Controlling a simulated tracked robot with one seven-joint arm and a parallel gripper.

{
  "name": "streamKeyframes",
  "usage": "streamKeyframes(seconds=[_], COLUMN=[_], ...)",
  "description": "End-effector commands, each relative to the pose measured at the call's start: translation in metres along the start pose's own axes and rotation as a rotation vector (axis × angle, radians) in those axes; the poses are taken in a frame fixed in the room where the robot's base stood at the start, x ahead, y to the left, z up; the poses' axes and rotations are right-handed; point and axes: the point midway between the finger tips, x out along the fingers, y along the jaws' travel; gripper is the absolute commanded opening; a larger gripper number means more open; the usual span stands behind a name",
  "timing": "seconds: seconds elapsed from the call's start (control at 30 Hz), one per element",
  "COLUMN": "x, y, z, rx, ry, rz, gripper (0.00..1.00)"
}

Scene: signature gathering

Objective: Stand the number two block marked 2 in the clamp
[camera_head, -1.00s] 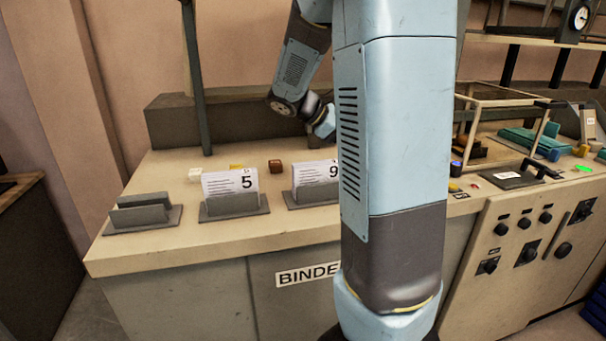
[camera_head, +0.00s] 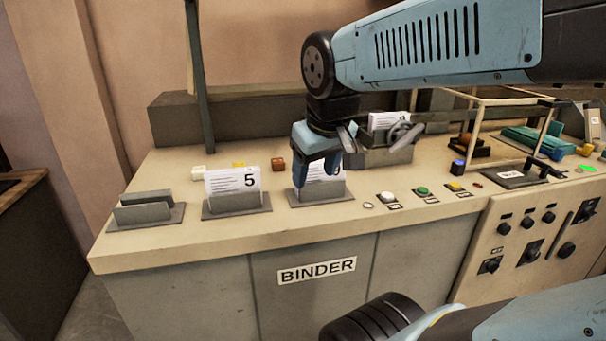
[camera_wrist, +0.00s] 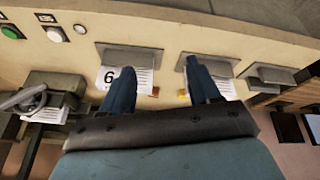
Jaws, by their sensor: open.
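My gripper (camera_head: 317,170) is open, with its blue fingers just above the holder of the block marked 9 (camera_head: 325,170). The clamp also shows at left in the wrist view (camera_wrist: 60,83). A block marked 5 (camera_head: 232,181) stands in the middle holder. I see no readable 2.
The left grey holder (camera_head: 145,212) is empty. Small white (camera_head: 197,173), yellow (camera_head: 238,165) and brown (camera_head: 278,164) cubes lie behind the holders. Push buttons (camera_head: 422,190) line the front right. A dark post (camera_head: 198,80) rises behind.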

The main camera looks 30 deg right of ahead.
Motion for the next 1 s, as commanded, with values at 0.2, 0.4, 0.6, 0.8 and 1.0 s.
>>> streamKeyframes(seconds=[0.2,0.4,0.6,0.8,1.0], x=[-0.011,-0.012,-0.012,-0.011,-0.011], y=[-0.032,-0.034,-0.033,-0.033,-0.033], z=[0.01,0.011,0.011,0.011,0.011], rx=[0.094,0.107,0.106,0.105,0.105], ry=[0.082,0.09,0.09,0.089,0.089], rz=[-0.054,-0.061,-0.06,-0.06,-0.06], gripper=[0.61,0.61,0.61,0.61,0.61])
